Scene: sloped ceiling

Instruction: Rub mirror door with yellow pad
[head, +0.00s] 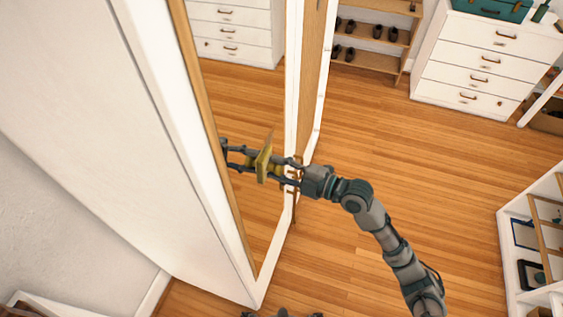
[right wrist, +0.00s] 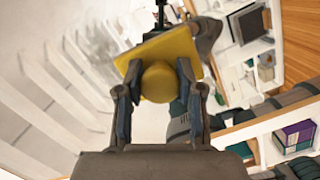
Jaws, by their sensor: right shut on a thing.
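The mirror door (head: 245,88) stands at the left-centre in the head view, with a wooden inner edge and a white frame. Its glass reflects the floor, white drawers and my arm. My right gripper (head: 281,171) is at the glass, shut on the yellow pad (head: 264,160). In the right wrist view, the gripper's fingers (right wrist: 155,82) clasp the round knob on the back of the square yellow pad (right wrist: 178,50). The pad faces the mirror, against it or very close; I cannot tell which. Its front face is hidden.
A white chest of drawers (head: 478,66) with a teal case (head: 490,8) stands at the back right. A shoe rack (head: 372,58) is at the back. A white shelf unit (head: 510,225) is at the right. The wooden floor between is clear.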

